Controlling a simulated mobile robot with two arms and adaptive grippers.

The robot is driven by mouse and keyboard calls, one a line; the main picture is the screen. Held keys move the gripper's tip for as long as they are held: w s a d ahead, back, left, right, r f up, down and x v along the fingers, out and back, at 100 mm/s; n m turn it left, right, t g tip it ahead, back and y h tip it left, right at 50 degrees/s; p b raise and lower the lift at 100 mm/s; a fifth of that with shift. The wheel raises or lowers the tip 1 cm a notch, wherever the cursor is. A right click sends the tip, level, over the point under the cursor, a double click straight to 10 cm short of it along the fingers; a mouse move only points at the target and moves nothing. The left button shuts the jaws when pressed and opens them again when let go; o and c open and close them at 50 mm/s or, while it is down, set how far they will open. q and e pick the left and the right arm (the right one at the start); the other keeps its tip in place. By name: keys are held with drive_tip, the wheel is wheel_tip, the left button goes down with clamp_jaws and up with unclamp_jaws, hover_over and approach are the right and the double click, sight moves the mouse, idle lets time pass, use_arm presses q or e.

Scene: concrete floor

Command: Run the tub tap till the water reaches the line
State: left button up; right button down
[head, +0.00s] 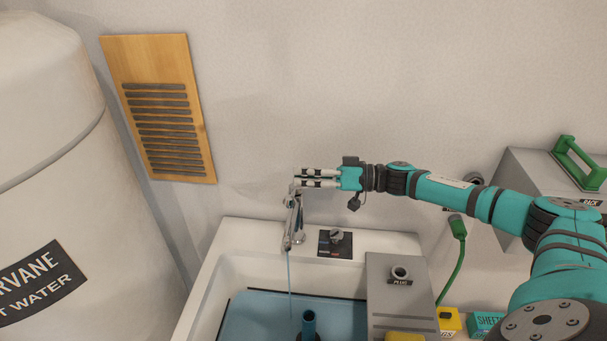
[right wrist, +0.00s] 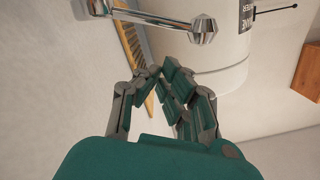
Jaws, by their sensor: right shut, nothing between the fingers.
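The white tub (head: 232,250) holds blue water (head: 262,312). A dark line (head: 300,293) runs along the inner wall at the water's back edge; I cannot tell any gap between them. The chrome tap (head: 298,222) stands at the tub's back rim, and a thin blue stream falls from its spout into the water. My right gripper (head: 299,178) is shut and empty at the top of the tap; I cannot tell if it touches. In the right wrist view its closed fingers (right wrist: 163,74) show below the chrome tap (right wrist: 165,20). My left gripper is not in view.
A dark pipe (head: 309,324) stands in the water. A black plate with a knob (head: 336,240) is on the back rim. A grey box (head: 398,300) stands at the tub's right. A white water tank (head: 45,130) fills the left; a wooden vent (head: 160,105) hangs behind.

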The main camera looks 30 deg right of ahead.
drive_tip(key=w+r+b+v, duration=0.1)
drive_tip(key=b+v, duration=0.3)
drive_tip(key=v, duration=0.6)
drive_tip(key=s+a+f+m+b, duration=0.1)
drive_tip(key=s+f+m+b, duration=0.15)
drive_tip(key=m, duration=0.95)
drive_tip(key=s+a+f+m+t+b, duration=0.1)
drive_tip(key=f+m+b, duration=0.25)
drive_tip(key=m, duration=0.85)
drive_tip(key=s+a+f+m+b, duration=0.1)
drive_tip(key=f+m+b, duration=0.15)
drive_tip(key=m, duration=0.85)
use_arm(q)
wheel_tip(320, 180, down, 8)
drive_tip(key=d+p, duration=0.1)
drive_tip(key=p, duration=0.2)
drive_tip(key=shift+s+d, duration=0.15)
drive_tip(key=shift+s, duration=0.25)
use_arm(e)
drive_tip(key=x, duration=1)
drive_tip(key=shift+s+a+f, duration=0.2)
drive_tip(key=shift+s+a, duration=0.05)
